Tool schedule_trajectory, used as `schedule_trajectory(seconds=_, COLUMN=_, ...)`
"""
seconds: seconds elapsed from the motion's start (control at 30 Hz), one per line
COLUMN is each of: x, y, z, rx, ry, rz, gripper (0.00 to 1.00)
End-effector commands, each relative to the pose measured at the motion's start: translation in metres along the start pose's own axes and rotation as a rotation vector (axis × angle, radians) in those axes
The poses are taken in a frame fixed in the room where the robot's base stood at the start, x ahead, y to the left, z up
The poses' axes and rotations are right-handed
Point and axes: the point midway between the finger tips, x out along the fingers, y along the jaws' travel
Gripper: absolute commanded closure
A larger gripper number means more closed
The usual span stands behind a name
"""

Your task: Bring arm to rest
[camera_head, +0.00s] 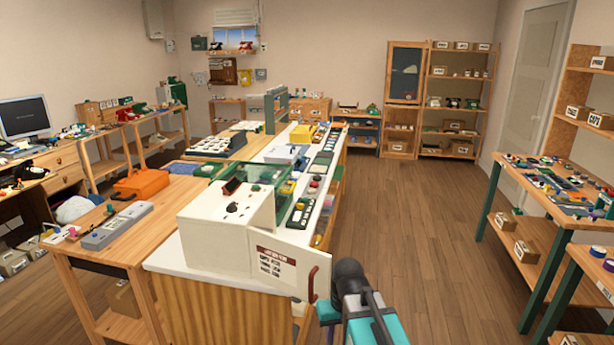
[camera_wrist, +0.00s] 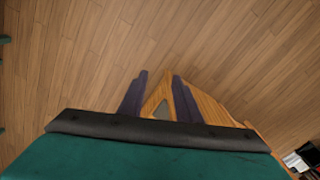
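My arm (camera_head: 368,312), teal and dark grey, shows at the bottom of the head view, right of the white counter's near end. My gripper's fingers are not clear in that view. In the wrist view my gripper (camera_wrist: 160,92) has two dark fingers standing apart, with nothing seen held between them. A wooden edge (camera_wrist: 206,105) shows between and to the right of the fingers; I cannot tell how far beyond them it is.
A white box (camera_head: 225,225) with an open labelled door (camera_head: 283,269) and red handle (camera_head: 312,285) stands on the counter's near end, close to my arm. A table with parts (camera_head: 563,208) stands at the right. The wooden floor (camera_head: 415,215) between is clear.

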Motion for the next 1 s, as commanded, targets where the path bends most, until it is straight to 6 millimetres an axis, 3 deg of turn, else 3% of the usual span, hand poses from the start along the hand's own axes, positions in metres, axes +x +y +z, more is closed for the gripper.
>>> schedule_trajectory(seconds=0.4, x=0.095, y=0.018, z=0.055, rx=0.045, ry=-0.156, rz=-0.009, gripper=0.69)
schedule_trajectory(seconds=1.0, x=0.21, y=0.033, z=0.156, rx=0.108, ry=-0.357, rz=-0.027, gripper=0.69)
